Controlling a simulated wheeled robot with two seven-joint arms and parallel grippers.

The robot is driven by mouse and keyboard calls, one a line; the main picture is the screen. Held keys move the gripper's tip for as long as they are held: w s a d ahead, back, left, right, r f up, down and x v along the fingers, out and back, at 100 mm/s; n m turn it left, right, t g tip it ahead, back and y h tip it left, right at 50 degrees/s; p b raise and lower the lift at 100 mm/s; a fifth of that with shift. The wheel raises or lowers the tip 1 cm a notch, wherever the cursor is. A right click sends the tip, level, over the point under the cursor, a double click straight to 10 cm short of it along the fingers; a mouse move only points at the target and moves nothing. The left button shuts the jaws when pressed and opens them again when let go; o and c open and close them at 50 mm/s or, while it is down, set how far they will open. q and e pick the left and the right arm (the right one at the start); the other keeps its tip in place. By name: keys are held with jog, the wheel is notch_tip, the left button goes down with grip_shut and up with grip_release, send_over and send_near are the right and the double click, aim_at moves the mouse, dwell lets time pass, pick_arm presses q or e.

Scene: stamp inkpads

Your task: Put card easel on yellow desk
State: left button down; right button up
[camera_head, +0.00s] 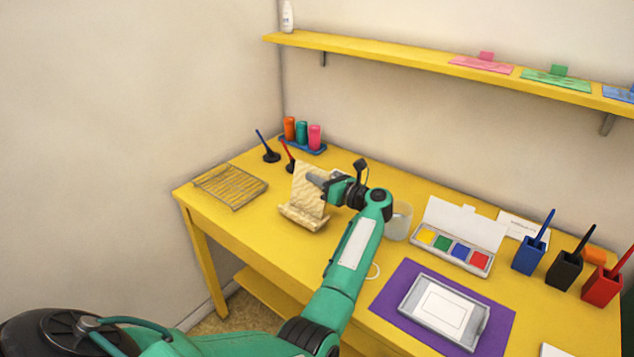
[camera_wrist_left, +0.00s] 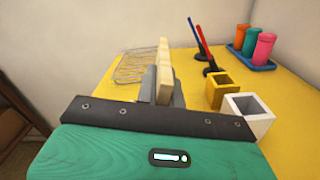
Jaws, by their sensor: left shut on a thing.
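The card easel (camera_head: 305,200) is a pale wooden stand with a tall back and a low front ledge. It stands upright at the left part of the yellow desk (camera_head: 250,223), and its foot appears to touch or nearly touch the desk top. My left gripper (camera_head: 318,181) is shut on the upper right edge of the easel's back. In the left wrist view the easel (camera_wrist_left: 164,72) shows edge-on between the grey fingers (camera_wrist_left: 162,88). My right gripper is not in view.
A wire rack (camera_head: 230,186) lies left of the easel. Pens in black holders (camera_head: 271,156) and a blue tray of coloured bottles (camera_head: 303,146) stand behind it. A paint box (camera_head: 455,253) and purple mat (camera_head: 398,275) lie right.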

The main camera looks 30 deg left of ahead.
pick_arm(q)
jog(key=shift+f, duration=0.6)
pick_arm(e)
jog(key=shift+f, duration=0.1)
pick_arm(q)
jog(key=shift+f, duration=0.1)
jog(key=c, duration=1.5)
grip_release()
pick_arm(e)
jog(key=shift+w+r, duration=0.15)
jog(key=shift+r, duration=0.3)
